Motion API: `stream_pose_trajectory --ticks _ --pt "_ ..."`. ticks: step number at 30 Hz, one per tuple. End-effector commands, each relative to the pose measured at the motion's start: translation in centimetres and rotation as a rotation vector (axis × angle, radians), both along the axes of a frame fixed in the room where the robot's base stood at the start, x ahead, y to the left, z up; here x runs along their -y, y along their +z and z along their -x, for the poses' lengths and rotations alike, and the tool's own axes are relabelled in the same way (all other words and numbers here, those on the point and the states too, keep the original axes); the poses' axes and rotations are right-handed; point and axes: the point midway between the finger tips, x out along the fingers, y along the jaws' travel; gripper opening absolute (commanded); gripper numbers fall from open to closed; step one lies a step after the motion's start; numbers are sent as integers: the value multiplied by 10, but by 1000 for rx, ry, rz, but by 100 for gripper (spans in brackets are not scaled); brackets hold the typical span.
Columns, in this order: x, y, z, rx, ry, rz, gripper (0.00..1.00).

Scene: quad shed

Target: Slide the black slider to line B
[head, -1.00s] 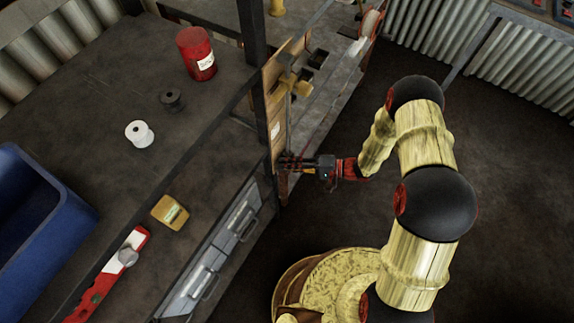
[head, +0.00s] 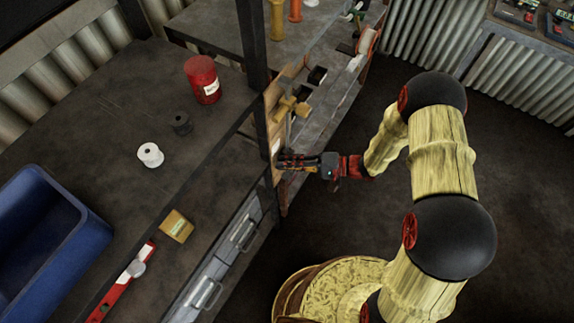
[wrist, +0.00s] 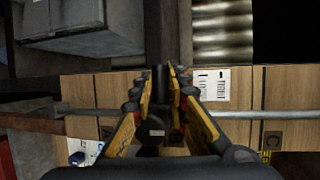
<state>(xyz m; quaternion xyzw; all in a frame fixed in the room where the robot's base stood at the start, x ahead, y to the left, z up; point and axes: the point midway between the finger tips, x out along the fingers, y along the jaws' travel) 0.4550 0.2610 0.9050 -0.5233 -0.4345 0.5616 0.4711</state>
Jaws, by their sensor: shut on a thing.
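The black slider (wrist: 155,132) shows as a dark block with a small pale mark, low between my gripper's fingers in the wrist view. My gripper (wrist: 162,80) is shut on it. The slider sits on a horizontal metal rod (wrist: 90,112) in front of a wooden board (wrist: 240,112). In the head view my gripper (head: 284,162) is at the board (head: 271,98), seen nearly edge-on, and the slider is hidden there.
A dark upright post (head: 253,60) stands beside the board. A yellowish fitting (head: 290,106) sticks out from the board just beyond my gripper. The workbench (head: 110,130) at left holds a red can (head: 202,80), spools and a blue bin (head: 35,235). Open floor lies at right.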

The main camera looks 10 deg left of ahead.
Motion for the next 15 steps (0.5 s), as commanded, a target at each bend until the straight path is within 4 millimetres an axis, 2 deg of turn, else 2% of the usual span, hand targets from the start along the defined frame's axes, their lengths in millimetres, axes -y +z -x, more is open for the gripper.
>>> stream_pose_trajectory --ticks 2,3,12,15 --pt "0 1 -4 6 -5 -1 0" --pt "0 1 -4 6 -5 -1 16" --pt "0 1 -4 6 -5 1 33" --pt "0 0 -3 5 -4 1 34"
